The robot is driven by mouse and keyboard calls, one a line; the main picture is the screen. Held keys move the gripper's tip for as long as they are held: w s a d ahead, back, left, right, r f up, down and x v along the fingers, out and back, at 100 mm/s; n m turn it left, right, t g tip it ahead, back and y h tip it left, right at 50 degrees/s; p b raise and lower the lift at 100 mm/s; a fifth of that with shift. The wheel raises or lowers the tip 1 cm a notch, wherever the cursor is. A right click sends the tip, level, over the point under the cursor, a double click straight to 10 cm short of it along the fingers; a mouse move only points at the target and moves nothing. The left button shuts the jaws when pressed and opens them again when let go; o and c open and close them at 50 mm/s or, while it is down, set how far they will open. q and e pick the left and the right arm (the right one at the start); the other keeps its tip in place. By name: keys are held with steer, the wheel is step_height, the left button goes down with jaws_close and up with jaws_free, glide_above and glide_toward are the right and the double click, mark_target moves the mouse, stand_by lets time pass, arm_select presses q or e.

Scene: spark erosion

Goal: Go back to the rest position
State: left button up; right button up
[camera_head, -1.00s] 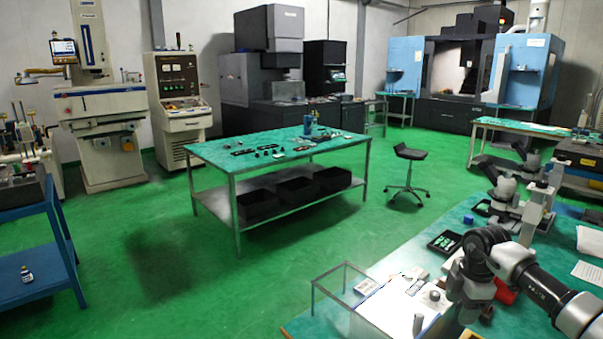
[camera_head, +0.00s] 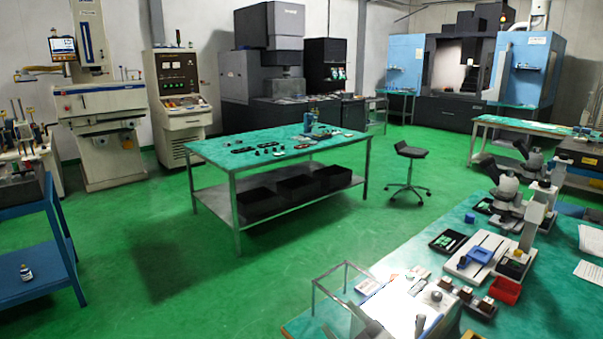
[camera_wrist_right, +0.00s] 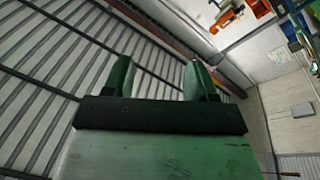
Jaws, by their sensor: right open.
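My right gripper (camera_wrist_right: 157,70) shows in the right wrist view, with its two dark green fingers apart and nothing between them. Behind it are a ribbed ceiling or wall and part of the room, and no table surface lies close to the fingers. I cannot make out my right gripper or arm in the head view. My left gripper is in neither view.
A green-topped workbench (camera_head: 385,268) at lower right holds microscopes (camera_head: 510,200), a black tray (camera_head: 447,242), a blue block (camera_head: 480,255), a red bin (camera_head: 506,291) and a clear-walled frame (camera_head: 343,268). A central table (camera_head: 222,155) and a stool (camera_head: 411,152) stand on open green floor.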

steer(key=s+d+f+m+g+h, duration=0.3)
steer(key=s+d+f+m+h, duration=0.75)
steer(key=h, duration=0.25)
steer(key=s+d+f+g+y, duration=0.1)
steer(key=s+f+g, duration=0.3)
steer(key=s, duration=0.5)
steer(key=s+d+f+g, duration=0.1)
steer(key=s+f+g, duration=0.1)
steer(key=s+g, duration=0.55)
steer(key=s+f, duration=0.2)
steer(key=f, duration=1.1)
steer(key=s+f, duration=0.2)
steer(key=f, duration=1.2)
steer(key=s+d+f+g, duration=0.1)
steer(key=s+d+f, duration=0.2)
steer(key=s+f, duration=1.1)
steer(key=shift+s+f, duration=0.4)
steer(key=shift+s, duration=0.45)
